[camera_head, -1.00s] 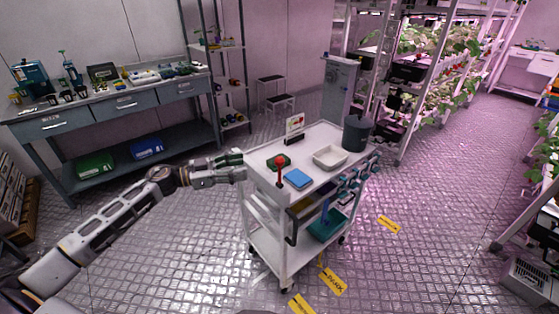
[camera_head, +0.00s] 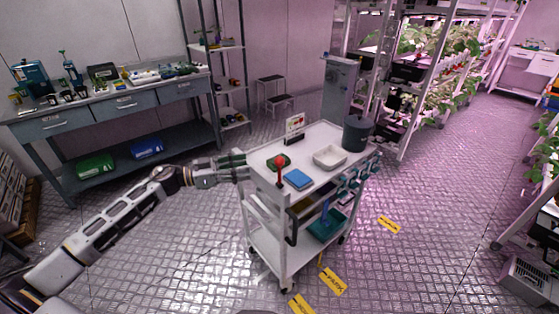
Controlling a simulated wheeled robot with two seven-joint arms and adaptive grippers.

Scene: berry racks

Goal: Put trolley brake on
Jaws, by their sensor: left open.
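The white trolley (camera_head: 262,232) stands upright on the metal floor in the middle of the view. A lever with a red knob (camera_head: 281,160) stands up at its near left corner; it looks like the brake lever, and it is upright. My left gripper (camera_head: 243,164) is open at the trolley's left edge, left of the red knob and apart from it. Whether its fingers touch the trolley's edge I cannot tell. My right gripper is not in view.
The trolley top holds a blue box (camera_head: 298,180), a white tray (camera_head: 330,158), a dark bucket (camera_head: 356,133) and a small sign (camera_head: 295,124). Yellow floor labels (camera_head: 333,281) lie in front. A workbench (camera_head: 122,104) stands at the left, plant racks at the right.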

